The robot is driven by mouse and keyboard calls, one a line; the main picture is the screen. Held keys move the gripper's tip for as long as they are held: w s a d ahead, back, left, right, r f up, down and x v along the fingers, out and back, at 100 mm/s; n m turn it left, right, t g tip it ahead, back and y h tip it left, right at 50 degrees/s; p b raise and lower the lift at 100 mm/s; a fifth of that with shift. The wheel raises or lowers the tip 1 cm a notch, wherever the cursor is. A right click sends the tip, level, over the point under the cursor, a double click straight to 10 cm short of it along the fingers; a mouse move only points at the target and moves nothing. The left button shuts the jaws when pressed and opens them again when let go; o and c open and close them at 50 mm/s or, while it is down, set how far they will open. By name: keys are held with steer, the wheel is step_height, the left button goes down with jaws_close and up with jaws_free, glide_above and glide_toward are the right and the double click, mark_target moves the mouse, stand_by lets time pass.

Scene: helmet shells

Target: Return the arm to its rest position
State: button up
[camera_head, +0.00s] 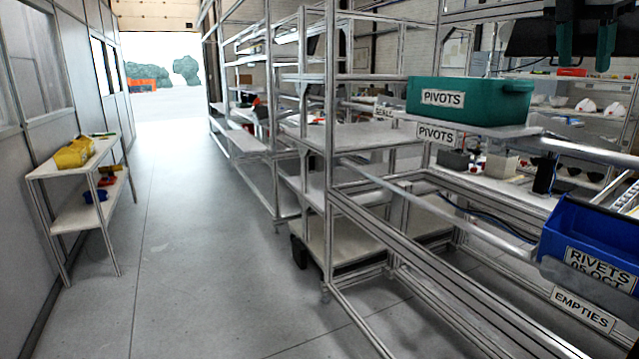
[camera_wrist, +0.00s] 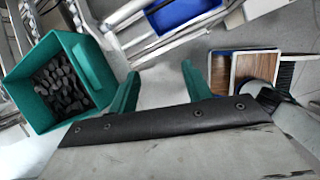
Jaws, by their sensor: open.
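My gripper (camera_head: 586,42) shows at the top right edge of the head view, with its two green fingers pointing down and apart. In the wrist view its fingers (camera_wrist: 160,88) are also spread, with nothing between them. The rest of my arm is mostly out of view. The gripper is above and to the right of a green bin (camera_head: 468,103) labelled PIVOTS in the head view. The bin also shows at the left of the wrist view (camera_wrist: 22,95), holding many dark pieces. The bin and the fingers look apart.
A blue bin (camera_head: 590,236) labelled RIVETS sits tilted at the right, above an EMPTIES label (camera_head: 583,309). Metal racks (camera_head: 330,150) run along the aisle. A small shelf (camera_head: 62,168) with yellow items stands at the left. The aisle floor (camera_head: 190,230) is clear.

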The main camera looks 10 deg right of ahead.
steer(key=s+a+f+m+y, duration=0.1)
steer(key=s+a+f+m, duration=0.2)
steer(key=a+f+m, duration=0.35)
steer(key=s+a+f+m+y, duration=0.1)
steer(key=s+a+f+m, duration=0.15)
steer(key=f+m, duration=0.6)
steer(key=s+a+f+m+y, duration=0.1)
steer(key=s+a+f+m, duration=0.1)
steer(key=s+a+f, duration=0.4)
steer(key=s+a+f+m+y, duration=0.1)
steer(key=s+a+f+m, duration=0.1)
steer(key=s+a+f, duration=0.5)
steer(key=s+f, duration=0.3)
steer(key=f, duration=0.3)
steer(key=shift+s+f, duration=0.15)
steer(key=shift+s, duration=0.05)
